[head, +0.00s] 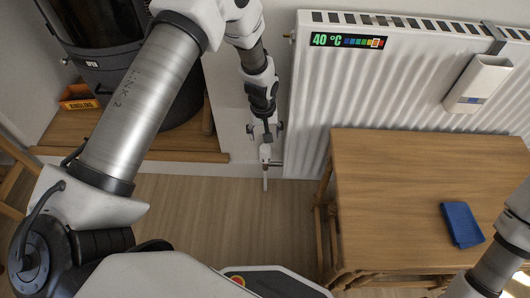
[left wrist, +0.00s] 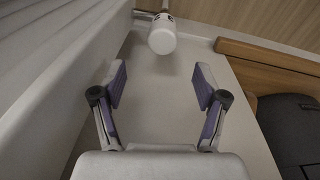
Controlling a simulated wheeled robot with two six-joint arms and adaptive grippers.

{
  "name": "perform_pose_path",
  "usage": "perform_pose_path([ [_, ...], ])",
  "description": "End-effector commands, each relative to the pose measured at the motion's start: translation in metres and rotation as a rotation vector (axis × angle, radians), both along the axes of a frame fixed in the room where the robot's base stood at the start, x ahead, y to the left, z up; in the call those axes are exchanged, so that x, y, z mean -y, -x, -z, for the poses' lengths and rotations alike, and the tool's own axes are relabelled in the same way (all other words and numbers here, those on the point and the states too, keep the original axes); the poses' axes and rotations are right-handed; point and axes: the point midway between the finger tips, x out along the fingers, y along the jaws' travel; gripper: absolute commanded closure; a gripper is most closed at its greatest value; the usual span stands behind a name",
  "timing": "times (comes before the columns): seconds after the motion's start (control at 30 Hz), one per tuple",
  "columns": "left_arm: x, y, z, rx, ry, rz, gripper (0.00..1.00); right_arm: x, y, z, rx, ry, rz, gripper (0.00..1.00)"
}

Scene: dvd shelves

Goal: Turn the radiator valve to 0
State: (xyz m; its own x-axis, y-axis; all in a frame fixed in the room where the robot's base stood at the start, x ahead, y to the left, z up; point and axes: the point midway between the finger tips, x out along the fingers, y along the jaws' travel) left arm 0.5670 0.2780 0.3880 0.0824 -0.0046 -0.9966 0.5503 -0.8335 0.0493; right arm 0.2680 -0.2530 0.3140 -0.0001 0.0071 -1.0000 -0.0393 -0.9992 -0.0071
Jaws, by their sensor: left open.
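The radiator valve (head: 265,153) is a small white knob on a pipe at the radiator's lower left corner. In the left wrist view its white cylindrical head (left wrist: 162,38) is at the top centre, with dark marks on its side too small to read. My left gripper (head: 266,129) is open and close to the valve, just above it in the head view. In the left wrist view the two purple-padded fingers of the left gripper (left wrist: 161,82) are spread, with nothing between them, and the valve is beyond their tips. My right arm shows at the lower right; its gripper is out of view.
The white radiator (head: 400,85) carries a 40 °C strip (head: 348,41) and a white hanging container (head: 480,84). A wooden table (head: 390,180) with a blue cloth (head: 461,224) stands before it. A dark stove (head: 100,30) and orange box (head: 78,97) are left.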

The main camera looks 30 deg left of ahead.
Motion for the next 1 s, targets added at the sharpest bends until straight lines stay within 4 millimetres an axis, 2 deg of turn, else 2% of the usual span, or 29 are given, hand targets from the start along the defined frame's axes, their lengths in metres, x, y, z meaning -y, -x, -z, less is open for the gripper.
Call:
perform_pose_path([
  [0.1, -0.001, 0.000, 0.008, 0.007, 0.035, -0.389, 0.27, 0.000, 0.000, 0.008, 0.000, 0.000, 0.000, 0.60],
  [0.2, -0.001, 0.001, 0.015, 0.010, 0.066, -0.706, 0.27, 0.000, 0.000, 0.015, 0.000, 0.000, 0.000, 0.60],
  [0.27, -0.002, 0.002, 0.020, 0.012, 0.081, -0.841, 0.27, 0.000, 0.000, 0.020, 0.000, 0.000, 0.000, 0.60],
  [0.3, -0.002, 0.004, 0.030, 0.011, 0.086, -0.893, 0.27, 0.000, 0.000, 0.030, 0.001, 0.000, 0.000, 0.60],
  [0.5, -0.003, 0.003, 0.042, 0.011, 0.087, -0.884, 0.27, 0.000, 0.000, 0.039, 0.000, 0.000, 0.000, 0.60],
  [0.8, -0.003, -0.002, 0.098, 0.011, 0.086, -0.882, 0.27, 0.000, 0.000, 0.070, 0.000, 0.000, 0.000, 0.60],
  [0.9, -0.002, -0.004, 0.108, 0.011, 0.086, -0.883, 0.27, 0.000, 0.000, 0.074, 0.000, 0.000, 0.000, 0.60],
  [1.0, -0.002, -0.004, 0.110, 0.012, 0.086, -0.882, 0.27, 0.000, 0.000, 0.074, 0.000, 0.000, 0.000, 0.60],
])
